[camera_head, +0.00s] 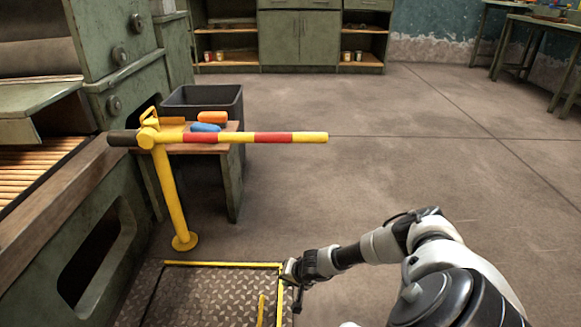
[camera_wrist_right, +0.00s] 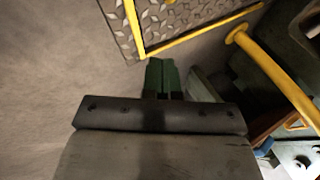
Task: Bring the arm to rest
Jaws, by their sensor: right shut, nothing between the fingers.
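A barrier arm (camera_head: 300,138) with yellow and red bands lies level across the head view. Its dark end (camera_head: 122,139) is at the left, by the pivot on top of a yellow post (camera_head: 170,195). The post also shows at the right of the right wrist view (camera_wrist_right: 280,75). My right gripper (camera_head: 290,273) is low, over the right edge of the tread plate, well below the barrier arm and apart from it. In the right wrist view its green fingers (camera_wrist_right: 162,76) are together with nothing between them. My left gripper is not in view.
A yellow-edged tread plate (camera_head: 200,290) lies on the floor before the post. Behind the barrier arm are a small table (camera_head: 232,185) with orange (camera_head: 212,118) and blue (camera_head: 206,128) items, and a black bin (camera_head: 235,100). A green machine (camera_head: 125,80) stands left. The floor at right is clear.

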